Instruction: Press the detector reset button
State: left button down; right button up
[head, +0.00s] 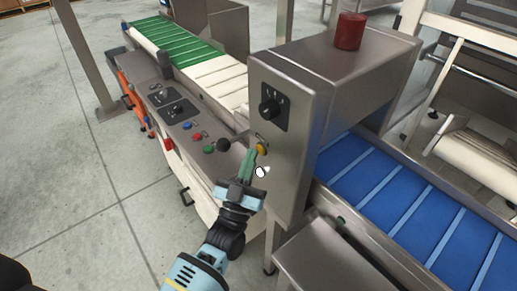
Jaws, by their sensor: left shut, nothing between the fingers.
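A yellow button (261,149) sits at the lower left of the steel detector housing (283,135), under a small label too small to read. A white round knob or button (261,171) is just below it. I cannot tell from markings which is the reset button. My left gripper (251,154) has its green fingers shut and empty. Its tips are close beside the yellow button; whether they touch it is unclear. My right gripper is out of view.
A control panel (183,113) left of the housing carries red, blue and green buttons and a black knob (223,145). A rotary switch (268,107) is on the housing, a red beacon (350,31) on top. A blue belt (385,190) runs right; a green-and-white belt (205,65) lies behind.

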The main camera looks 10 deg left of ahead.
pick_arm(q)
jog(key=shift+s+a, duration=0.35)
jog(key=shift+s, duration=0.1)
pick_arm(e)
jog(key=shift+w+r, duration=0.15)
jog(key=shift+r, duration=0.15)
pick_arm(q)
jog(key=shift+s, duration=0.1)
jog(key=s+a+p, duration=0.1)
jog(key=s, duration=0.1)
jog(key=s+a+p, duration=0.1)
jog(key=a, duration=0.1)
jog(key=shift+s, duration=0.4)
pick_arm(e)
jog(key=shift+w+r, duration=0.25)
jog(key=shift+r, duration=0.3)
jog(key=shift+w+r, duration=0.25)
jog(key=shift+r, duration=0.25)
